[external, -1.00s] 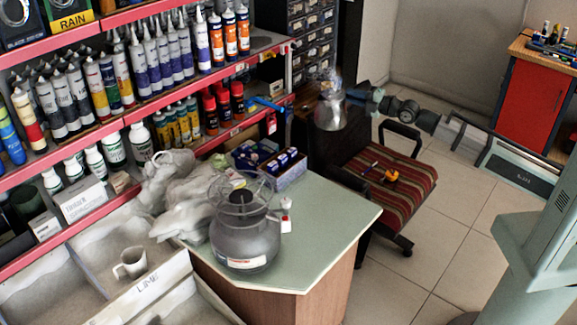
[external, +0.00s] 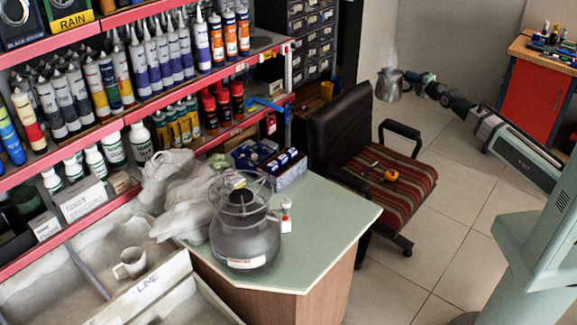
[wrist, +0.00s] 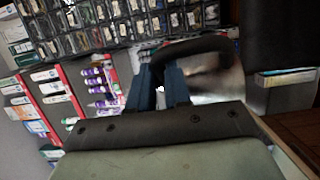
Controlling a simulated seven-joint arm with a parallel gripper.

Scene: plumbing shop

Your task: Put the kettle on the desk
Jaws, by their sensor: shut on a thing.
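A small shiny metal kettle (external: 388,86) hangs in the air above and behind the chair, with faint steam over it. My gripper (external: 408,82) is shut on it from its right side. In the wrist view, the blue fingers of my gripper (wrist: 160,88) close around the kettle's black handle (wrist: 200,50), and part of its metal body (wrist: 218,82) shows to their right. A desk with a pale green top (external: 335,215) stands front centre, well away from the kettle. Its right front part is bare.
A grey round vessel with a clear upper part (external: 245,235) stands on the desk, beside plastic bags (external: 170,190) and a box of blue items (external: 283,168). A black chair with a striped seat (external: 385,180) stands behind it. Red shelves (external: 150,105) of bottles line the left.

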